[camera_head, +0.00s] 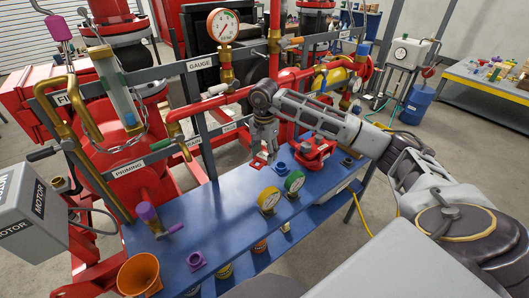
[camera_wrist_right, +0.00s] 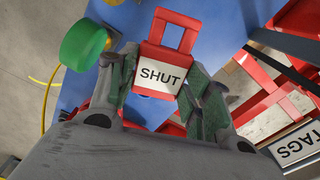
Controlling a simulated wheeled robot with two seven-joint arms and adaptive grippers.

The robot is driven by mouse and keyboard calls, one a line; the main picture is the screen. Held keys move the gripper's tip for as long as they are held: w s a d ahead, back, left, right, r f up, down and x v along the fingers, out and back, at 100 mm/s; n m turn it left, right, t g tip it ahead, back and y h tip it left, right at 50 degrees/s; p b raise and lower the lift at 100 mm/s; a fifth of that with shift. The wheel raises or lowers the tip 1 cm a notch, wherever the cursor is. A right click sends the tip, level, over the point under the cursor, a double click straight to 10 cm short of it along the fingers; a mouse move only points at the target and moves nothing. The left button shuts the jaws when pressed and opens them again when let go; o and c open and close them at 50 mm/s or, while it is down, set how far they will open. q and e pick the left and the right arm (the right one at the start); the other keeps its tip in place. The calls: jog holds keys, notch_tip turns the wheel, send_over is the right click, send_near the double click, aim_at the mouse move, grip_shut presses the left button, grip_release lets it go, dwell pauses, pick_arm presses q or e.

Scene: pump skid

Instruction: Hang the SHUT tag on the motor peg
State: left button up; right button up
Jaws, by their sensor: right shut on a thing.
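The red SHUT tag (camera_head: 258,162) has a white label and an open red loop at its top; it fills the middle of the right wrist view (camera_wrist_right: 160,78). My right gripper (camera_head: 263,148) is shut on the tag, with one green-padded finger at each side of it in the wrist view (camera_wrist_right: 158,90). The gripper hangs above the back part of the blue bench. The grey box marked MOTOR (camera_head: 28,222) stands at the far left, well away from the tag. I cannot make out the motor peg clearly. My left gripper is not in view.
The blue bench (camera_head: 222,212) carries a green round piece (camera_head: 294,181), a yellow one (camera_head: 269,199), a red valve body (camera_head: 314,150), a purple-topped part (camera_head: 148,214) and an orange funnel (camera_head: 139,274). Red pipes, grey rails and a gauge (camera_head: 223,26) stand behind it.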

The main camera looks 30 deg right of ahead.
aim_at(257, 159)
jog(key=n, duration=0.1)
jog(key=f+n, duration=0.1)
jog(key=n, duration=0.1)
jog(key=shift+a, duration=0.2)
jog(key=n, duration=0.1)
jog(key=f+n, duration=0.1)
jog(key=n, duration=0.1)
jog(key=shift+a, duration=0.35)
jog(key=a+f+n, duration=0.1)
jog(key=n, duration=0.1)
jog(key=f+n, duration=0.1)
jog(key=n, duration=0.1)
jog(key=shift+a, duration=0.4)
jog(key=a+f+n+b, duration=0.2)
jog(key=a+f+n, duration=0.15)
jog(key=a, duration=0.55)
pick_arm(q)
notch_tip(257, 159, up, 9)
jog(key=p, duration=1.1)
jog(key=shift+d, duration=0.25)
pick_arm(e)
notch_tip(257, 159, up, 11)
jog(key=shift+s+f, duration=0.15)
jog(key=shift+s, duration=0.2)
